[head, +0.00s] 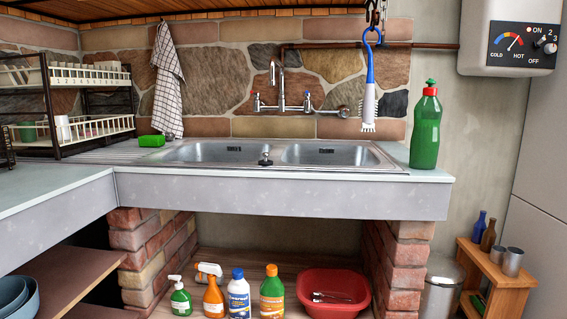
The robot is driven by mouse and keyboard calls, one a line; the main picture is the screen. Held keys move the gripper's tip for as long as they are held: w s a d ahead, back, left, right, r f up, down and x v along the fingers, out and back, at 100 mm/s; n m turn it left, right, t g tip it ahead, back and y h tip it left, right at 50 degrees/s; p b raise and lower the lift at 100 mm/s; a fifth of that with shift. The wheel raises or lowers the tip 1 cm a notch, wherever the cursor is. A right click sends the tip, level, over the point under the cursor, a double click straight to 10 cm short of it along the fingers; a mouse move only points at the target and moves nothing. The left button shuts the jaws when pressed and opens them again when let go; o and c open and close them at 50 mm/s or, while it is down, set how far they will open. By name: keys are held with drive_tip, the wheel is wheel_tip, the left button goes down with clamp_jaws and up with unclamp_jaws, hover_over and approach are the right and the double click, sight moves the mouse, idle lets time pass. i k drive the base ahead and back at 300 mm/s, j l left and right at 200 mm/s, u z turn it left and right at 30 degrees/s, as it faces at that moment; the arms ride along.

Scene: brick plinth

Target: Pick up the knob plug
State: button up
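A small dark knob plug (265,160) sits at the front of the double steel sink (385,163), by the divider between the two basins. It looks upright, with a round knob on top. It is small in the head view, so its exact contact with the rim is hard to tell. My gripper is not in view.
A green bottle (425,130) stands right of the sink, and a green sponge (151,141) lies to its left. The tap (281,95) rises behind. A blue-handled brush (369,90) hangs at the right. The front counter edge (280,196) is clear.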

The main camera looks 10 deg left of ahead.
sight(265, 162)
drive_tip(key=i+j+u, duration=0.15)
drive_tip(key=j, duration=0.25)
drive_tip(key=i+j+u, duration=0.15)
drive_tip(key=j, duration=0.2)
drive_tip(key=i+j+u, duration=0.2)
drive_tip(key=j, duration=0.2)
drive_tip(key=k, duration=0.05)
